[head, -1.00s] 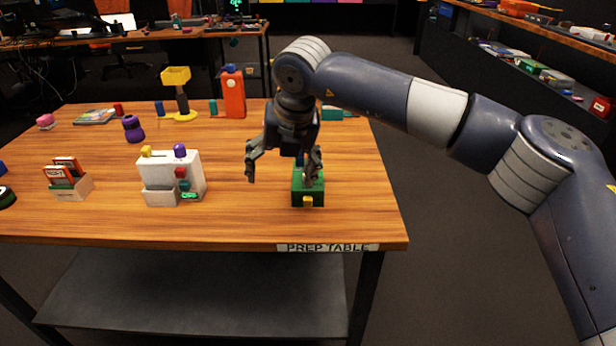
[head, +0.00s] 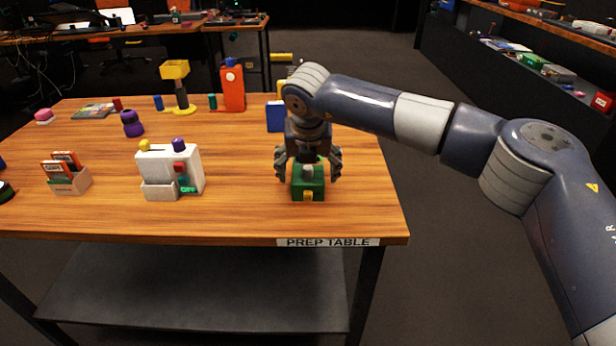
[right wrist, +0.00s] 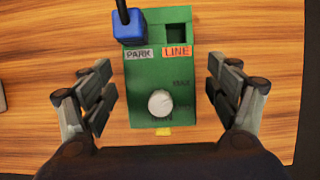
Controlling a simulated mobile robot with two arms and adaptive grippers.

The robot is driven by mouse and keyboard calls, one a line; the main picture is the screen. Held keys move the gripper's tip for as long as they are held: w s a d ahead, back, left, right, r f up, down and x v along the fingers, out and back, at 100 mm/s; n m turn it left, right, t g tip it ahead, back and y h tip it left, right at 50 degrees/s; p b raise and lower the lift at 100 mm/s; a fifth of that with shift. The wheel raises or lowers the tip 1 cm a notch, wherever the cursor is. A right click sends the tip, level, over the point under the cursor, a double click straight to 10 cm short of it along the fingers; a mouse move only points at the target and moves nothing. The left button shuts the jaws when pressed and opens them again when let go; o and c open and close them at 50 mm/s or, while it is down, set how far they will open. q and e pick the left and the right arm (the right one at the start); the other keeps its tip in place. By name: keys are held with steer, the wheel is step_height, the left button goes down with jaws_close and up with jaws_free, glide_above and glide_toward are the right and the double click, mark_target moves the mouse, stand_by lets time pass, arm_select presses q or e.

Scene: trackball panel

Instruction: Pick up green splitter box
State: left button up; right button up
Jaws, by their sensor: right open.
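The green splitter box (head: 309,187) stands on the wooden prep table near its front right. In the right wrist view the box (right wrist: 150,80) shows a grey-white knob, a yellow tab at its near edge, and PARK and LINE labels. A blue plug (right wrist: 129,27) with a dark cable sits at the PARK side; the LINE socket beside it looks empty. My right gripper (head: 308,172) is open, pointing down over the box. Its fingers (right wrist: 164,103) are on either side of the box, with gaps between them and its sides. My left gripper is not in view.
A white panel (head: 155,165) with coloured controls stands left of the box. A card holder (head: 70,182) is farther left. A blue block (head: 276,117), an orange-red device (head: 233,90) and a yellow-topped stand (head: 176,70) are behind. Table between box and panel is clear.

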steer(key=shift+w+f, duration=0.35)
steer(key=shift+f, duration=0.3)
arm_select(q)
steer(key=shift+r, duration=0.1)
arm_select(e)
steer(key=shift+r, duration=0.1)
steer(key=c, duration=1.1)
steer(key=shift+r, duration=1.55)
steer(key=shift+s+r, duration=0.15)
steer(key=shift+r, duration=0.1)
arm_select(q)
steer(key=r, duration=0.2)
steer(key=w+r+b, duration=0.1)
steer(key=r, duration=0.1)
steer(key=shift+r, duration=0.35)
arm_select(e)
steer(key=s+r, duration=0.1)
steer(key=s, duration=1.4)
steer(key=shift+s+r, duration=0.2)
steer(key=shift+s, duration=0.2)
